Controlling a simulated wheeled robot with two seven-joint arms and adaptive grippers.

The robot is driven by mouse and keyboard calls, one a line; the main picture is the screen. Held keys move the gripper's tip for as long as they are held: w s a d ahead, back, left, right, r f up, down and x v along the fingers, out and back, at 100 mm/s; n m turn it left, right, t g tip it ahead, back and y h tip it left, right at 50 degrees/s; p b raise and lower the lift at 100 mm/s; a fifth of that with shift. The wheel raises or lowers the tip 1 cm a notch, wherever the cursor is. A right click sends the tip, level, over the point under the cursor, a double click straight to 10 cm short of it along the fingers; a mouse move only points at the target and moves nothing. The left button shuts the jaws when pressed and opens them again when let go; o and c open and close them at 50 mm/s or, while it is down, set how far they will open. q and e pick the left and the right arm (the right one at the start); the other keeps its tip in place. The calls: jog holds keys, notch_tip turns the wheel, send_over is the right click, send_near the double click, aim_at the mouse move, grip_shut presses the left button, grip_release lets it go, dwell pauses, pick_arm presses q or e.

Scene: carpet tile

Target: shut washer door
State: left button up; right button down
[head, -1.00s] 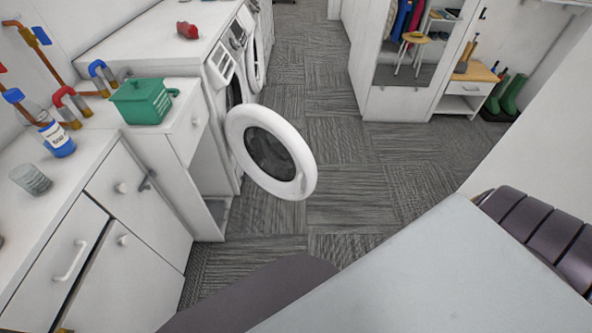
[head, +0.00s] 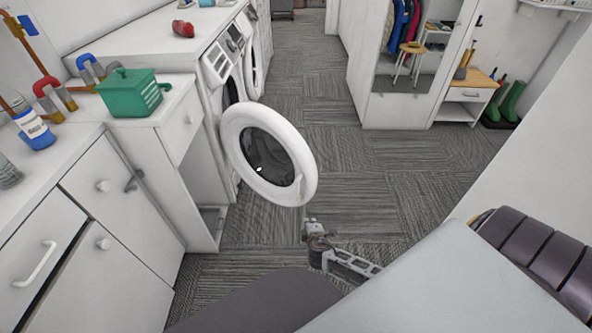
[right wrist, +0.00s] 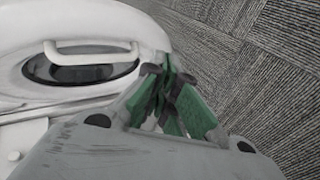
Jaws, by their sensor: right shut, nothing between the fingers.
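The washer door (head: 293,142), a white ring around dark glass, stands swung open from the front of the near washer (head: 218,60). My right gripper (head: 309,226) is just below and to the right of the door's lower free edge in the head view, over the carpet. In the right wrist view its green-padded fingers (right wrist: 168,88) are together and empty, and the door's white rim (right wrist: 120,18) and dark glass lie at the upper left, close to the fingertips. I cannot tell whether the fingers touch the rim. My left gripper is not in view.
White cabinets (head: 105,230) line the left, with a green box (head: 132,93) and a blue-white bottle (head: 33,127) on top. A red object (head: 183,29) lies on the washer counter. A mirrored wardrobe (head: 398,108) stands at the back right. The carpet between is clear.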

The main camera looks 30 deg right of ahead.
aim_at(294, 155)
pick_arm(q)
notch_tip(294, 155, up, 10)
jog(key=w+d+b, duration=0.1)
jog(key=b, duration=0.6)
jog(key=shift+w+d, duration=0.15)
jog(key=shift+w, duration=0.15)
pick_arm(e)
jog(key=w+a+r+n+t, duration=0.1)
jog(key=w+a+r+t, duration=0.1)
jog(key=r, duration=0.7)
jog(key=w+a+r+n+t+h, duration=0.1)
jog(key=w+a+r+t, duration=0.1)
jog(key=r, duration=0.7)
jog(key=shift+w+r+t, duration=0.35)
jog(key=shift+w+t, duration=0.5)
jog(key=shift+t, duration=0.35)
jog(key=shift+w+h, duration=0.15)
jog(key=shift+h, duration=0.25)
